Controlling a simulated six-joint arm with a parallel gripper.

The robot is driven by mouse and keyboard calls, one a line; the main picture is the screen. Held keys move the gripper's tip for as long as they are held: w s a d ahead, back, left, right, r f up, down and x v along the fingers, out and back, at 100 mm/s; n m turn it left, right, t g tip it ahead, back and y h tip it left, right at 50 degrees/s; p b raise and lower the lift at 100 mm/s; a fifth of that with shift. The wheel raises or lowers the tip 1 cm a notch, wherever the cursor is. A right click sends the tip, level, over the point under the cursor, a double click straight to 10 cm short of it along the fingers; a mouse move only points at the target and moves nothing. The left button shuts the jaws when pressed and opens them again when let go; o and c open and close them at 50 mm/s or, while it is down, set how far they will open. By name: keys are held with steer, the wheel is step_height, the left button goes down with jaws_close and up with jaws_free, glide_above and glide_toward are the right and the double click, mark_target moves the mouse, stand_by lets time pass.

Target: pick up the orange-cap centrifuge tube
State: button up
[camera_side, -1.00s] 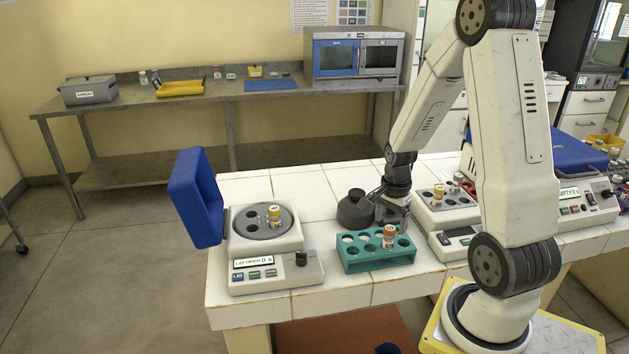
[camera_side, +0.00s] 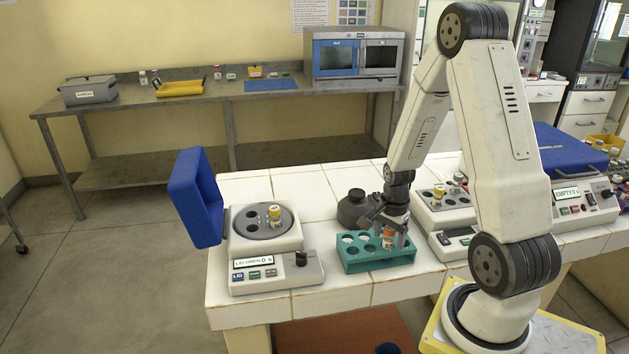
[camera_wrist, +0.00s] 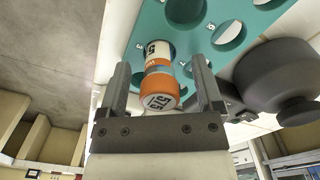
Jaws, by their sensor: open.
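The orange-cap centrifuge tube (camera_side: 388,240) stands in the teal rack (camera_side: 362,264), in its right part. Its orange cap also shows in the wrist view (camera_wrist: 160,88), with dark markings on the cap top and a white, labelled body leading to the rack. My gripper (camera_side: 393,232) is lowered over the tube. In the wrist view my gripper (camera_wrist: 167,85) is open, one finger on each side of the cap, with a gap visible on both sides. Most of the tube's lower body is hidden in the rack.
A dark bottle (camera_side: 354,207) stands right behind the rack, close to my gripper. An open-lid centrifuge (camera_side: 265,250) holding a yellow-capped tube (camera_side: 274,215) is to the left. Another device (camera_side: 441,210) with tubes stands to the right. Other rack holes look empty.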

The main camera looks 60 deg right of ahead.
steer(key=shift+c, duration=0.2)
jaws_close()
steer(key=shift+r, duration=0.15)
steer(key=shift+r, duration=4.9)
